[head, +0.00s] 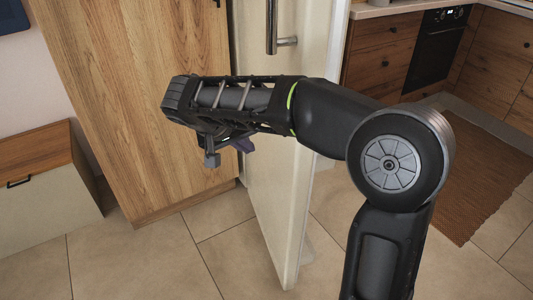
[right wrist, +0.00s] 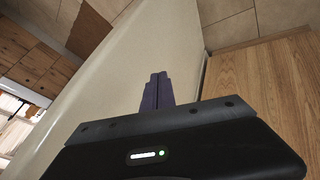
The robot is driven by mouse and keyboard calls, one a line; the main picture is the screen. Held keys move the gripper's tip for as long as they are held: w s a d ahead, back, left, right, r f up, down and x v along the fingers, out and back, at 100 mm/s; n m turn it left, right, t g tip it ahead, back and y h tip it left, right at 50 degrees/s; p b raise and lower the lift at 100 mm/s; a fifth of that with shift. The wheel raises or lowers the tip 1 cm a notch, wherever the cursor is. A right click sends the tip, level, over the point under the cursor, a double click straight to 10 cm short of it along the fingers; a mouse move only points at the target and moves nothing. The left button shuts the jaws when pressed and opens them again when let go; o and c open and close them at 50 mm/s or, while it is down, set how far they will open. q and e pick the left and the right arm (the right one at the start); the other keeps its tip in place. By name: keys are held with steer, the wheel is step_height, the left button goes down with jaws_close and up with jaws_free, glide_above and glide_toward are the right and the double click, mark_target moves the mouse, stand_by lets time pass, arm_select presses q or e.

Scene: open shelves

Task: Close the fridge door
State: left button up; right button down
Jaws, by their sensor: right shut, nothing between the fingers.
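The fridge door (head: 285,190) is a tall cream panel in the middle of the head view, standing open at an angle beside a wooden cabinet panel. A metal bar handle (head: 271,28) is on its upper part. My right forearm crosses in front of the door and hides part of it. My right gripper (head: 226,150) is at the door's left side, between it and the wooden panel. In the right wrist view its fingers (right wrist: 157,92) are shut and empty, close to the door's cream face (right wrist: 110,90); I cannot tell whether they touch it. My left gripper is not in view.
The tall wooden panel (head: 130,110) stands left of the door. A low wooden-topped chest (head: 45,190) is at far left. Wooden kitchen cabinets (head: 385,50) with a black oven (head: 437,50) and a brown rug (head: 470,180) are at right. Tiled floor (head: 150,260) is clear in front.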

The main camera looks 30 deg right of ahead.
steer(key=shift+f, duration=0.1)
steer(key=b, duration=0.2)
glide_toward(281, 159)
step_height(281, 159, down, 4)
steer(key=w+a, duration=0.2)
steer(key=d, duration=0.2)
steer(key=s+d, duration=0.1)
steer(key=d, duration=0.1)
steer(key=shift+d, duration=0.25)
steer(key=shift+s+d, duration=0.1)
steer(key=shift+d, duration=0.05)
